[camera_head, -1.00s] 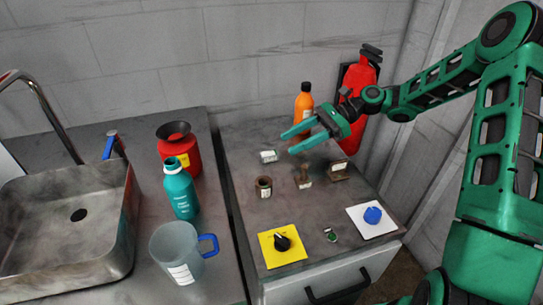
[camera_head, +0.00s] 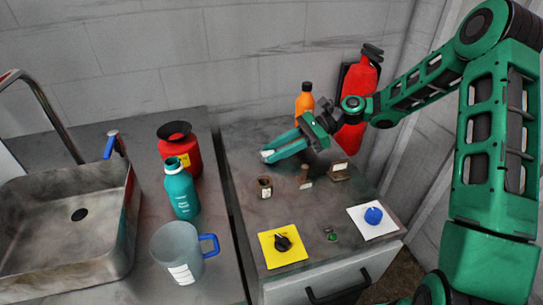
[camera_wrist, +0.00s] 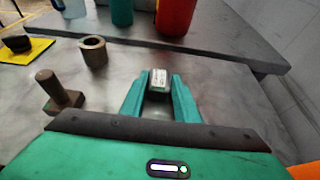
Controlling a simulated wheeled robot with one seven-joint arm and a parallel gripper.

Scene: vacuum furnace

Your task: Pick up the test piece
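A small grey metal block with a white label, seemingly the test piece (camera_wrist: 158,79), lies on the grey cabinet top. In the wrist view it sits between the two green fingertips, with narrow gaps visible at its sides. In the head view it is partly hidden by the fingers; its pale end (camera_head: 266,155) shows at their tips. My gripper (camera_head: 272,152) is low over the cabinet top and points left. Its fingers (camera_wrist: 159,88) are apart, one on each side of the block, and I see no clear contact.
A brown ring (camera_head: 264,187), a brown bolt-like piece (camera_head: 305,178) and a brown block (camera_head: 339,170) stand nearby. An orange bottle (camera_head: 304,101) and a red extinguisher (camera_head: 358,95) are behind. A yellow plate with a black knob (camera_head: 283,243) and a white plate with a blue knob (camera_head: 374,215) are in front.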

